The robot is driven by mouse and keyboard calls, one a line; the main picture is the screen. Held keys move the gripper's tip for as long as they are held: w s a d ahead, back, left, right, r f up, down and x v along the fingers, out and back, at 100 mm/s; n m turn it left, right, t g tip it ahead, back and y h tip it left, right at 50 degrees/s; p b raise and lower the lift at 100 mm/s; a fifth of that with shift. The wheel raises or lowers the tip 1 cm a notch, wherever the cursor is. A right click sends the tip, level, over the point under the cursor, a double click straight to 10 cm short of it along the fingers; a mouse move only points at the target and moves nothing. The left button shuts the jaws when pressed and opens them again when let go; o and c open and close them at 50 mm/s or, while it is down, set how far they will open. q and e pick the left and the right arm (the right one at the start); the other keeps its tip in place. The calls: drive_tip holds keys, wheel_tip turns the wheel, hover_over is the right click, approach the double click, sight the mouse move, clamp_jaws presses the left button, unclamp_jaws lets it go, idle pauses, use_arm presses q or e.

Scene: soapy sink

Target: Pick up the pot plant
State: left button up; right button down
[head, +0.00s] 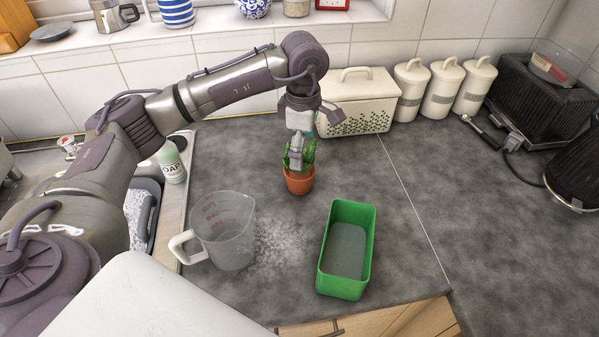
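The pot plant is a terracotta pot (299,181) with green leaves (309,152). It stands upright on the grey worktop, in front of the white bread bin. My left gripper (296,160) points down from above at the plant and covers part of its leaves. Its fingertips are among or in front of the leaves, above the pot's rim. I cannot tell whether the fingers are open or closed on the plant. My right gripper is not in view.
A measuring jug (224,232) and a green tub (346,250) stand nearer the front, with foam (280,243) between them. A bread bin (357,101) and canisters (441,88) line the wall. A soap bottle (171,163) stands by the sink. The worktop right of the tub is clear.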

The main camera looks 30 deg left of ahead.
sight(300, 178)
use_arm(q)
wheel_tip(300, 178, down, 2)
drive_tip(key=shift+a+f+p, duration=0.1)
drive_tip(key=shift+f+p, duration=0.05)
drive_tip(key=shift+p, duration=0.15)
drive_tip(key=f+p, duration=0.2)
drive_tip(key=f, duration=0.1)
drive_tip(key=shift+s+a+f, duration=0.1)
drive_tip(key=shift+s+f, duration=0.1)
drive_tip(key=shift+s, duration=0.15)
drive_tip(key=shift+w+f, duration=0.1)
drive_tip(key=shift+f, duration=0.55)
drive_tip(key=c, duration=1.4)
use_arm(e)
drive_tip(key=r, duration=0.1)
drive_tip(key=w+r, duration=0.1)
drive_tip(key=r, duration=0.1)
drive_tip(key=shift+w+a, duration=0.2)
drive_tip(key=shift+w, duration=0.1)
use_arm(q)
drive_tip(key=shift+r, duration=0.1)
